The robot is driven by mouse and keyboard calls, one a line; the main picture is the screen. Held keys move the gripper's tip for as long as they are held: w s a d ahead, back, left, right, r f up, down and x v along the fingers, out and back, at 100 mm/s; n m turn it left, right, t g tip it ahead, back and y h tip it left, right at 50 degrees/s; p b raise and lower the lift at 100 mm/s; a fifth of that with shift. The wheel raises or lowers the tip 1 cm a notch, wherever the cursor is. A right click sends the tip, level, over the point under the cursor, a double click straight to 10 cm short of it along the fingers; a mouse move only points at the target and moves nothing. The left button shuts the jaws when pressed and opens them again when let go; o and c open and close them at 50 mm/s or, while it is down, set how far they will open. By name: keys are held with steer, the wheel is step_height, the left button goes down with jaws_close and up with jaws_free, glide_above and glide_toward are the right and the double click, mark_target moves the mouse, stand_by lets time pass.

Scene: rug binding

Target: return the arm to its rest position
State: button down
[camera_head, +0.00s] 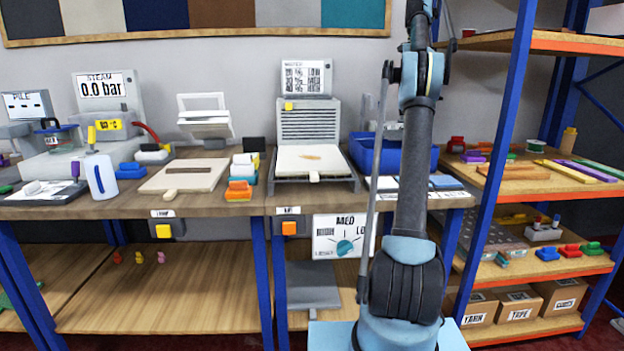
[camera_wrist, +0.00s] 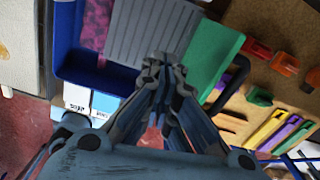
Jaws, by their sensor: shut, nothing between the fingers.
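My arm (camera_head: 415,170) rises nearly upright on the right of centre in the head view, and its upper end runs out of the top of the picture. My gripper (camera_wrist: 164,72) shows in the wrist view with its fingers drawn together and nothing between them. It is apart from the things below it. My gripper is not clearly visible in the head view. The arm hides part of the blue bin (camera_head: 426,158) and the right end of the workbench (camera_head: 225,200).
A blue-posted shelf (camera_head: 545,42) stands close to the arm's right, holding strips and small blocks. A heated press (camera_head: 314,160) stands on the bench to the left. In the wrist view, the blue bin (camera_wrist: 65,70), a green board (camera_wrist: 212,62) and labelled cards (camera_wrist: 103,101) lie below.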

steer(key=s+a+f+n, duration=0.2)
steer(key=s+a+n, duration=0.45)
steer(key=s, duration=0.35)
steer(key=s+a+f+n, duration=0.1)
steer(key=s+a+n, duration=0.4)
steer(key=s+n, duration=0.3)
steer(key=s+a+f+n, duration=0.2)
steer(key=s+f+n, duration=0.1)
steer(key=s+f, duration=0.3)
steer(key=s+a+f+n+t, duration=0.1)
steer(key=s+a+f+n, duration=0.2)
steer(key=s+f, duration=0.4)
steer(key=s+a+f+n, duration=0.3)
steer(key=s+f+n, duration=0.2)
steer(key=s, duration=0.7)
steer(key=shift+s+f+t, duration=0.25)
steer(key=shift+f+t, duration=0.05)
steer(key=shift+f, duration=0.6)
steer(key=s+a+f+n, duration=0.1)
steer(key=s+f+n, duration=0.3)
steer(key=s+f, duration=0.3)
steer(key=s+a+f+n, duration=0.1)
steer(key=s+f+n, duration=0.3)
steer(key=s+f, duration=0.3)
step_height(320, 180, down, 6)
steer(key=shift+s+a+r, duration=0.15)
steer(key=shift+r, duration=0.1)
